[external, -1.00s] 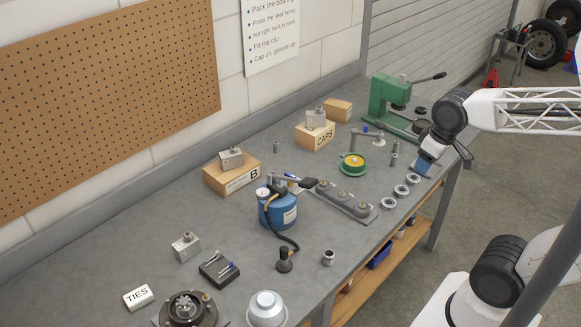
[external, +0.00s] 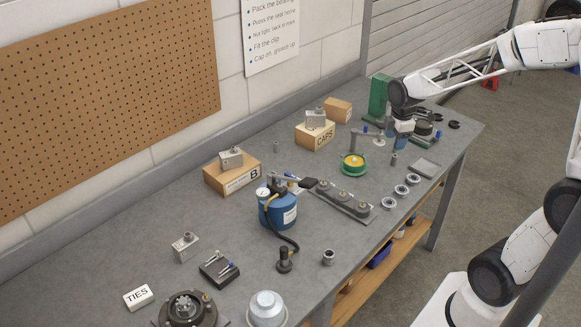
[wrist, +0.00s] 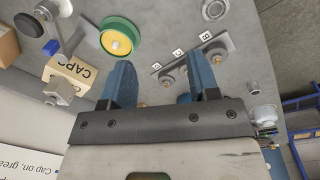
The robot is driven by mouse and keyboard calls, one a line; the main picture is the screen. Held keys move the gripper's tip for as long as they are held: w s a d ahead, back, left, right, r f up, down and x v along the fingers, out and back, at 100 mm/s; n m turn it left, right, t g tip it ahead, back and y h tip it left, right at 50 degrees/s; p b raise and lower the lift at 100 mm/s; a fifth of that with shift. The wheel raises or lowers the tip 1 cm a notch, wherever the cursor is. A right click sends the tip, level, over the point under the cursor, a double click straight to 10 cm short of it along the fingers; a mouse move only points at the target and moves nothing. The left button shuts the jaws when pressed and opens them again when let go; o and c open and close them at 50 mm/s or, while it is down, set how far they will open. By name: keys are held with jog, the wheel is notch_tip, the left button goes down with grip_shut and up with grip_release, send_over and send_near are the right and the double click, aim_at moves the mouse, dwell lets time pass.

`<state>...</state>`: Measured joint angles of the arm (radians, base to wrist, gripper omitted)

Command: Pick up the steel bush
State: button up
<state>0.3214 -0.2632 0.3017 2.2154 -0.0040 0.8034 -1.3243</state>
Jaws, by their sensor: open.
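A short grey hollow cylinder (external: 328,257), which looks like the steel bush, stands upright near the bench's front edge. What seems to be it also shows at the right of the wrist view (wrist: 252,88). Small grey cylinders stand elsewhere too: one (external: 394,159) just below my gripper in the external view, another (external: 276,147) near the wall. I cannot tell for certain which is the bush. My gripper (external: 402,138) is above the bench's far end, by the green press (external: 379,97). In the wrist view its blue fingers (wrist: 162,76) are apart with nothing between them.
A green dish (external: 353,163), CAPS box (external: 315,136), three-post plate (external: 345,202) and bearing rings (external: 401,190) lie around the bench middle. Bare bench surrounds that cylinder.

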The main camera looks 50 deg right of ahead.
aim_at(395, 155)
jog(key=w+d+f+n, duration=0.1)
jog(key=d+f+n, duration=0.1)
jog(key=d+f, duration=0.1)
jog(key=w+d+f+n, duration=0.2)
jog(key=d+f, duration=0.2)
jog(key=d, duration=0.1)
jog(key=w+d+f+n+g, duration=0.1)
jog(key=w+d+f+n, duration=0.1)
jog(key=d, duration=0.3)
jog(key=shift+w+f+n, duration=0.1)
jog(key=shift+f+n, duration=0.2)
jog(key=shift+f, duration=0.6)
jog(key=shift+f, duration=0.15)
jog(key=shift+f, duration=1.15)
jog(key=shift+f, duration=0.15)
jog(key=shift+f, duration=2.45)
grip_shut()
